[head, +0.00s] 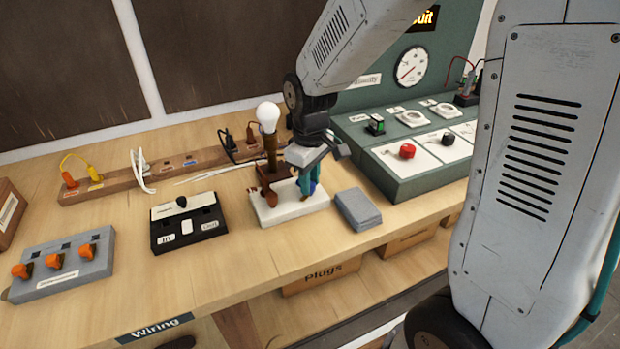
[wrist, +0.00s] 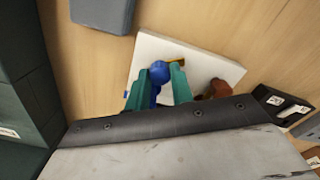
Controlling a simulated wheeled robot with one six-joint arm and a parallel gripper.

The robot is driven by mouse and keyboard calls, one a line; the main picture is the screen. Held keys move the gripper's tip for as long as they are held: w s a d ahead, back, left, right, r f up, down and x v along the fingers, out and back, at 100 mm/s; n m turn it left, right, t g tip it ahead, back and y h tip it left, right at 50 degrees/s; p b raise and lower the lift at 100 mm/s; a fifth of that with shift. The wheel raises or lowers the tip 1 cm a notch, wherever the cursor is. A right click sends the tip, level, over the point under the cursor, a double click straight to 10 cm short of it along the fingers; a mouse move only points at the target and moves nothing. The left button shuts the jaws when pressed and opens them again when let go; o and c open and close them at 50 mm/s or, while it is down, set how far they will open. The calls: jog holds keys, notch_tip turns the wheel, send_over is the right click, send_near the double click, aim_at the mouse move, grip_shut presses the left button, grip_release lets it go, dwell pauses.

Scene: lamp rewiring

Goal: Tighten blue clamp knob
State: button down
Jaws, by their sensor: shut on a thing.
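The blue clamp knob (wrist: 158,72) shows in the wrist view between the two teal fingers of my gripper (wrist: 160,82). The fingers are shut on it. In the head view my gripper (head: 307,180) points down over the right part of the white lamp base (head: 285,208), and only a little blue shows beside the fingers. The wooden lamp post with a white bulb (head: 268,112) stands upright on the base, just left of my gripper. In the wrist view the white base (wrist: 205,62) lies beneath the fingers, with a brown part (wrist: 218,87) to their right.
A grey block (head: 358,209) lies right of the lamp base. A black switch box (head: 188,222) and a grey box with orange knobs (head: 62,265) are to the left. A green test panel (head: 400,180) stands at the right. A wooden outlet strip (head: 120,184) runs behind.

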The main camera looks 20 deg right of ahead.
jog(key=m, duration=0.5)
jog(key=shift+w+m, duration=0.1)
jog(key=shift+m, duration=0.2)
jog(key=m, duration=1.2)
jog(key=shift+m, duration=0.3)
jog(key=m, duration=0.5)
jog(key=shift+m, duration=0.4)
jog(key=c, duration=1.5)
grip_release()
